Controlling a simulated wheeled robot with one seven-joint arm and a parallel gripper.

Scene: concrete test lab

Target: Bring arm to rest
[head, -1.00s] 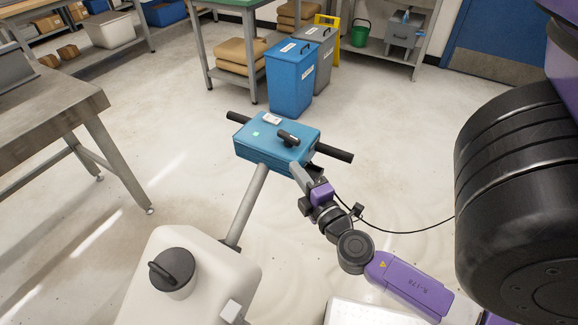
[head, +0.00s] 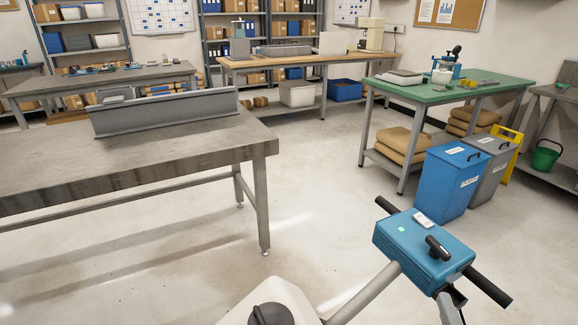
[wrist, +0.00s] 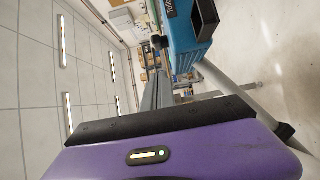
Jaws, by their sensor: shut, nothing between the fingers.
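My gripper (wrist: 165,122) fills the lower part of the wrist view as a purple housing with a small lit indicator and a black front edge. It is shut and empty; the separate fingertips are hard to make out. In the head view only a small grey and black piece of my arm (head: 449,306) shows at the bottom edge, just below the teal box (head: 423,250). The rest of the arm is out of that view. The teal box also stands close beyond the gripper in the wrist view (wrist: 190,35).
The teal box has black handlebars and sits on a grey pole (head: 363,293) above a white tank (head: 270,300). A metal bench (head: 150,165) is at left. Blue bin (head: 449,182) and grey bin (head: 490,165) stand by a green table (head: 470,90). Middle floor is clear.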

